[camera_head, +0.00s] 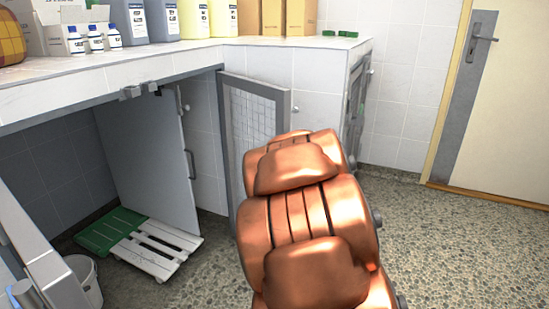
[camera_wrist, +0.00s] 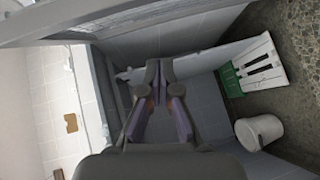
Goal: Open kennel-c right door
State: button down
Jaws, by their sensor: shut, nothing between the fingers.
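In the head view a mesh door (camera_head: 252,118) with a grey frame stands at an angle below the counter, partly hidden by my orange arm. Left of it, a plain grey panel (camera_head: 160,150) with a dark handle (camera_head: 191,164) stands inside an open kennel bay. I cannot tell which of these belongs to kennel-c. My gripper (camera_wrist: 159,68) shows only in the wrist view, with its fingertips together and nothing between them. It points into the bay, apart from the slatted boards. My arm hides the gripper's surroundings in the head view.
White and green slatted boards (camera_head: 155,245) lie on the bay floor. A white bucket (camera_head: 85,281) stands at the lower left; it also shows in the wrist view (camera_wrist: 258,131). Bottles and boxes stand on the counter (camera_head: 170,60). The speckled floor at right is clear.

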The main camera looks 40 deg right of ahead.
jog(key=shift+w+d+r+n+t+y+b, duration=0.1)
jog(key=shift+d+r+n+t+y+b, duration=0.1)
jog(key=shift+n+t, duration=0.35)
jog(key=shift+w+d+r+n+t+y+b, duration=0.15)
jog(key=shift+r+n+t, duration=0.1)
jog(key=shift+n+t, duration=0.25)
jog(key=shift+w+d+r+n+t+y+b, duration=0.1)
jog(key=shift+r+n+t+y, duration=0.1)
jog(key=shift+n+t, duration=0.3)
jog(key=w+d, duration=0.6)
jog(key=w, duration=0.3)
jog(key=shift+w+d+b, duration=0.15)
jog(key=shift+d+b, duration=0.15)
jog(key=shift+d, duration=0.05)
